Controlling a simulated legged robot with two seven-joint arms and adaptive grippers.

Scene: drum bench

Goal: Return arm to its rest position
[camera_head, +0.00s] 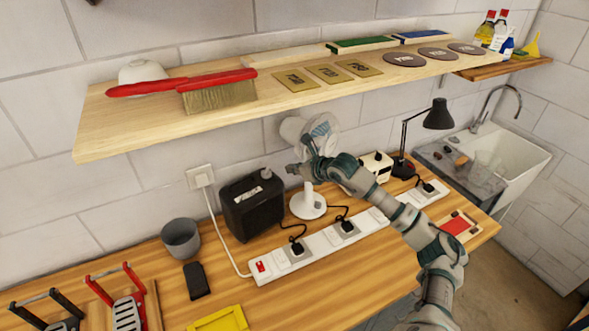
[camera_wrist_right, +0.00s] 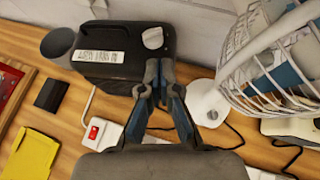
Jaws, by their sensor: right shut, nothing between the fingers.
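My right gripper (camera_head: 293,171) is shut and empty. Its arm reaches in from the lower right across the power strip. In the head view the gripper is above the bench, in front of the white fan (camera_head: 322,127) and up and right of the black box (camera_head: 252,204). In the wrist view the closed fingers (camera_wrist_right: 160,72) overlap the lower edge of the black box (camera_wrist_right: 110,48), with the fan (camera_wrist_right: 265,60) to their right. I cannot tell whether they touch the box. My left gripper is in neither view.
A long white power strip (camera_head: 322,238) with plugs and cables lies on the wooden bench (camera_head: 300,295). A grey cup (camera_head: 181,238) stands left of the box. A wooden shelf (camera_head: 130,128) overhangs the bench. A black lamp (camera_head: 438,116) and a sink (camera_head: 520,150) are at the right.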

